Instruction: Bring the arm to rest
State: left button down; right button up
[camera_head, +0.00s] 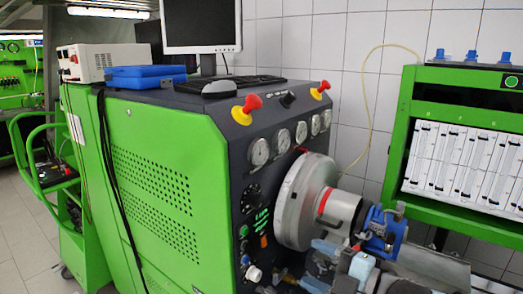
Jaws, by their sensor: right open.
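My right gripper (314,264) is at the bottom of the head view, right of centre. Its two pale grey-blue fingers point left and stand apart, with nothing seen between them. The wrist behind it runs off the lower right edge, so most of the arm is out of view. The gripper is in front of the lower part of the test bench, just below the big grey flywheel disc (299,207) and the blue pump (384,231). I cannot tell whether it touches any of the bench's parts. My left gripper is not in view.
The green test bench (155,180) carries a monitor (201,24), keyboard (243,79), blue case (146,75) and white instrument (95,62). A green measuring rack (398,140) stands at the right. A green trolley (45,175) is at the left. Tiled floor (25,245) is clear at the lower left.

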jog(key=s+f+m+t+h, duration=0.25)
jog(key=f+m, duration=0.35)
jog(key=f, duration=0.3)
jog(key=s+f+m+t+h, duration=0.1)
jog(key=s+f+m+h, duration=0.15)
jog(key=f+m, duration=0.5)
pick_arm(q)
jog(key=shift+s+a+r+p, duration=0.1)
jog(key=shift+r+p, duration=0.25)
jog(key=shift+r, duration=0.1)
pick_arm(e)
jog(key=s+d+f+m+g+h, duration=0.1)
jog(key=s+d+f+m+h, duration=0.2)
jog(key=s+f, duration=0.4)
jog(key=s+d+f+m+g+h, duration=0.2)
jog(key=s+d+f, duration=0.4)
jog(key=f, duration=0.6)
jog(key=shift+s+f+m+h, duration=0.35)
jog(key=shift+s+m+h, duration=0.25)
jog(key=shift+s+m, duration=0.45)
